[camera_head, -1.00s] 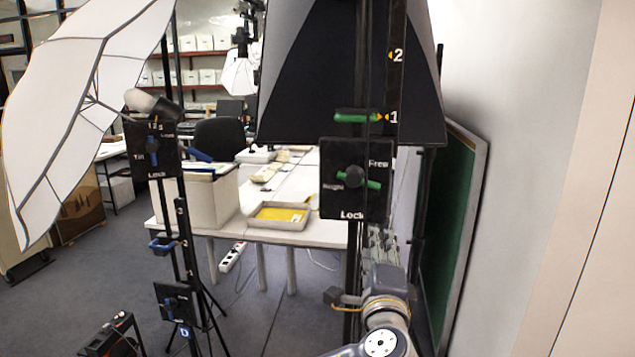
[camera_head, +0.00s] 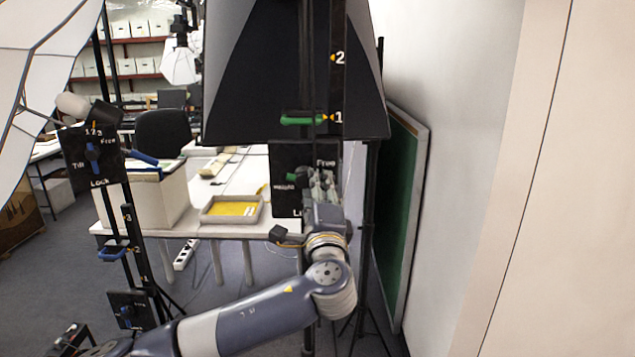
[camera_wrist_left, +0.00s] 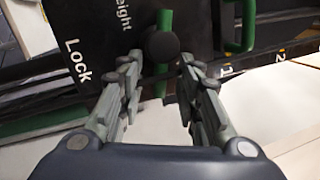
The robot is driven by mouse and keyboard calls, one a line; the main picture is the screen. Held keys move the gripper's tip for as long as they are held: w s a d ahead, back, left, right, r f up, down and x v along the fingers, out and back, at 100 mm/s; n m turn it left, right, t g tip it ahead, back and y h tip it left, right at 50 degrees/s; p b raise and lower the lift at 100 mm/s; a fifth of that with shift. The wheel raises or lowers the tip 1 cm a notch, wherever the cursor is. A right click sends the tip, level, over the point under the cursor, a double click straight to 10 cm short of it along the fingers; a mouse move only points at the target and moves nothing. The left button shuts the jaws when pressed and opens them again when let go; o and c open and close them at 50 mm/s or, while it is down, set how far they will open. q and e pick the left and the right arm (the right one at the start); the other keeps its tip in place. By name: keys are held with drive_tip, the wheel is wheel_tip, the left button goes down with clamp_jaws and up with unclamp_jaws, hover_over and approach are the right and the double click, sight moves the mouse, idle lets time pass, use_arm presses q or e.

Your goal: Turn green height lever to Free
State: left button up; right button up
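The black height panel (camera_head: 284,157) hangs on the dark stand below the large softbox, with "Free" at its upper right. The green height lever (camera_head: 297,178) shows only its left end in the head view; my gripper hides the rest. In the left wrist view the green lever (camera_wrist_left: 165,22) runs behind a round black knob (camera_wrist_left: 163,46), with "Lock" and "Height" lettering to the left. My left gripper (camera_head: 322,188) is at the panel's right half. In the wrist view its fingers (camera_wrist_left: 158,68) are open, one either side of the lever's near end, with gaps visible.
A green slider handle (camera_head: 302,119) sits at mark 1 above the panel. A blue-lever stand panel (camera_head: 90,155) is at left. A table (camera_head: 250,228) bears a yellow-lined tray (camera_head: 233,209). A green board (camera_head: 402,220) leans along the right wall.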

use_arm(q)
drive_tip(key=shift+w, duration=0.25)
clamp_jaws()
drive_tip(key=n+b, duration=0.2)
drive_tip(key=r+n+y+b, duration=0.1)
drive_tip(key=b, duration=0.1)
drive_tip(key=shift+d+n+g, duration=0.1)
drive_tip(key=shift+n+g, duration=0.2)
drive_tip(key=shift+n, duration=0.1)
use_arm(e)
wheel_tip(320, 180, down, 4)
drive_tip(key=shift+a+r, duration=0.1)
drive_tip(key=shift+a, duration=0.05)
